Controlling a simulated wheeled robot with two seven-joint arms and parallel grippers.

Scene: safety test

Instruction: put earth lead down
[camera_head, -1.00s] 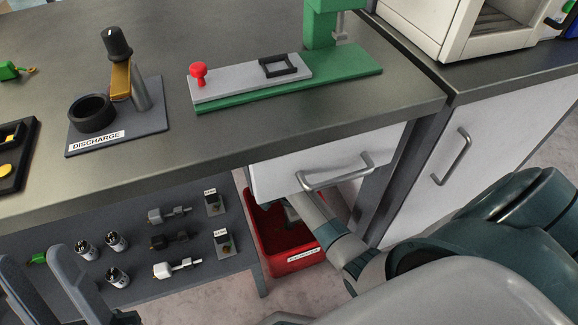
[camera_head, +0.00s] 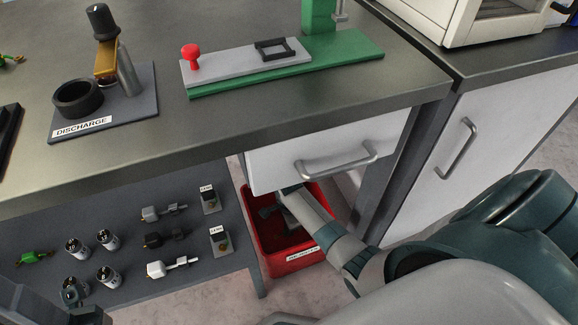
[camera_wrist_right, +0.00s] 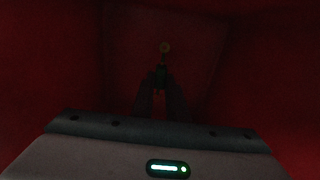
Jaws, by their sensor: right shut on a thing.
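My right gripper (camera_wrist_right: 160,85) is inside the red bin, shut on a small dark greenish thing with a brass ring end, which looks like an earth lead (camera_wrist_right: 165,48). The wrist view is very dark, so its details are unclear. In the head view my right arm reaches down into the red bin (camera_head: 291,264) beneath the drawer; the gripper (camera_head: 268,211) shows only in part there. A similar green piece (camera_head: 33,257) lies on the lower shelf. My left gripper (camera_head: 45,305) is cut off at the lower left corner, and its fingers cannot be made out.
The drawer (camera_head: 325,150) hangs just above my right arm, under the bench edge. The shelf (camera_head: 205,262) holds several cans and connectors. On the bench (camera_head: 215,125) stand a discharge stand (camera_head: 140,105) and a green fixture (camera_head: 350,62).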

